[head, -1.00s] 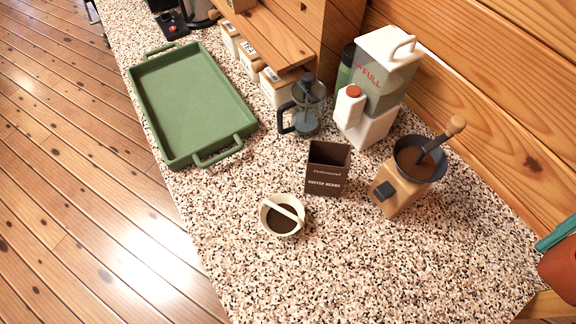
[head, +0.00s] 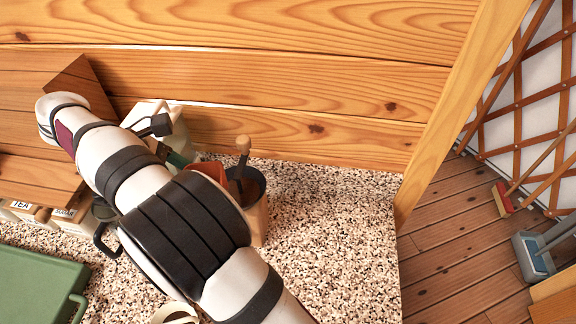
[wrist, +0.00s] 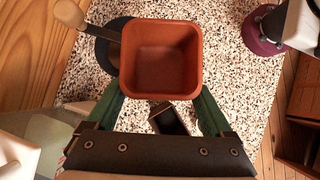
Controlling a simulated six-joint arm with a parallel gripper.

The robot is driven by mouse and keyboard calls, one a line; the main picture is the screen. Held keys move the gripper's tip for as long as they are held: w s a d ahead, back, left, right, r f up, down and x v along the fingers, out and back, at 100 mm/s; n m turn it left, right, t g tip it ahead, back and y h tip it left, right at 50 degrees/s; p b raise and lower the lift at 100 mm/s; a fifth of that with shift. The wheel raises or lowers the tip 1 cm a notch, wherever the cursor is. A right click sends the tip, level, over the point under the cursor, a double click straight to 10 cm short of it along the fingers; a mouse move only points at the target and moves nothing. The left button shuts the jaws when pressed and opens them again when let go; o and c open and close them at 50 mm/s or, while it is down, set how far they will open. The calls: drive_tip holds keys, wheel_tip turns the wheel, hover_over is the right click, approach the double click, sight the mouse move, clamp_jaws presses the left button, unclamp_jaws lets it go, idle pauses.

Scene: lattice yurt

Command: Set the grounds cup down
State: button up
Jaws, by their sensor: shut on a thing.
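The grounds cup is a square terracotta cup with rounded corners (wrist: 161,62), seen from above in the wrist view; its inside looks empty. My gripper (wrist: 161,98) is shut on it, a green finger at either side. In the head view my arm hides most of the cup; a small orange-red part of it (head: 207,160) shows next to a green finger (head: 178,159). The cup appears held above the speckled counter (head: 330,220), close to the grinder; the exact gap cannot be told.
The grinder with its dark bowl (wrist: 108,48) and wooden-knobbed crank (wrist: 70,13) stands beside the cup. A dark box (wrist: 168,120) is beyond the fingers. A green tray (head: 35,275) lies at left, a cream cup (head: 175,313) in front. Counter right of the grinder is clear.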

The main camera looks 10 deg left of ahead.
drive_tip(key=s+a+f+n+t, duration=0.1)
drive_tip(key=s+a+n, duration=0.1)
drive_tip(key=a, duration=0.1)
drive_tip(key=s+a+f+n+t+y, duration=0.1)
drive_tip(key=s+a+n, duration=0.1)
drive_tip(key=s+a, duration=0.1)
drive_tip(key=s+a+f+n, duration=0.1)
drive_tip(key=s+a+n, duration=0.1)
drive_tip(key=a, duration=0.1)
drive_tip(key=shift+s+a+t+y, duration=0.15)
drive_tip(key=shift+s+t+y, duration=0.25)
drive_tip(key=s+a+f+n+t+y, duration=0.1)
drive_tip(key=s+a+f+n+y, duration=0.1)
drive_tip(key=s+a+f+n, duration=0.2)
drive_tip(key=s+a+f+n+t+y, duration=0.1)
drive_tip(key=s+a+f+n+y, duration=0.2)
drive_tip(key=s+f, duration=0.5)
drive_tip(key=shift+s+a+n, duration=0.45)
drive_tip(key=shift+s+n, duration=0.6)
drive_tip(key=shift+n, duration=0.15)
drive_tip(key=shift+f, duration=4)
drive_tip(key=o, duration=1.3)
